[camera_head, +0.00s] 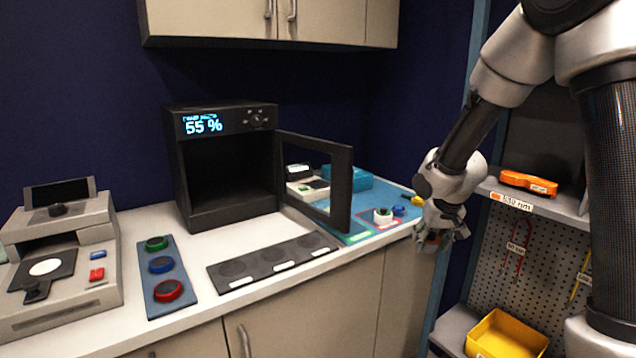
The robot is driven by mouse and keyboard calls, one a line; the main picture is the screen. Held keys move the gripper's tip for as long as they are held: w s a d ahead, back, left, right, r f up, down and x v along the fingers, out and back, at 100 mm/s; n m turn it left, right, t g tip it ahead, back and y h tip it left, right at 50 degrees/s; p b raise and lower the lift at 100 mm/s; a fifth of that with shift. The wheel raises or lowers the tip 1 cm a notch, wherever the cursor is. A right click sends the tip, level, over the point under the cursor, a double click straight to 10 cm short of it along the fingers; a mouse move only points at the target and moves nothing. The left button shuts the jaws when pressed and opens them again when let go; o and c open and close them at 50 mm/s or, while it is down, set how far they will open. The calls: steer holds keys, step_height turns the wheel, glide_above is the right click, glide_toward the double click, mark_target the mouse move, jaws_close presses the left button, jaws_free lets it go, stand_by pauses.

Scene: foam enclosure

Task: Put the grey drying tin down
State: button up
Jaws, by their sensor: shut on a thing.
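My gripper (440,242) hangs at the right end of the worktop, beside its front corner. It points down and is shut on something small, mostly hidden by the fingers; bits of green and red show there. I cannot make out a grey tin clearly. A black strip (217,282) with several round recesses and white labels lies on the worktop, left of my gripper; its recesses look empty. A dark drying cabinet (222,214) reading 55 % stands behind the strip, its door (343,190) swung open to the right. Its inside is dark and shows nothing.
A blue-grey tray (184,303) carries green, blue and red round pieces. A beige instrument (90,240) stands far left. A blue mat (362,238) behind the door carries a white round piece (382,216) and small items. A shelf unit with a yellow bin (507,335) is right.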

mark_target(426, 251)
steer(key=shift+s+f, duration=0.1)
steer(key=shift+s, duration=0.35)
steer(key=shift+w+d+f, duration=0.25)
steer(key=shift+w+f, duration=0.65)
steer(key=shift+f, duration=0.25)
steer(key=shift+w+f, duration=0.3)
steer(key=shift+f, duration=0.35)
steer(key=shift+w+a+f, duration=0.15)
steer(key=shift+a+f, duration=0.1)
steer(key=shift+f, duration=0.35)
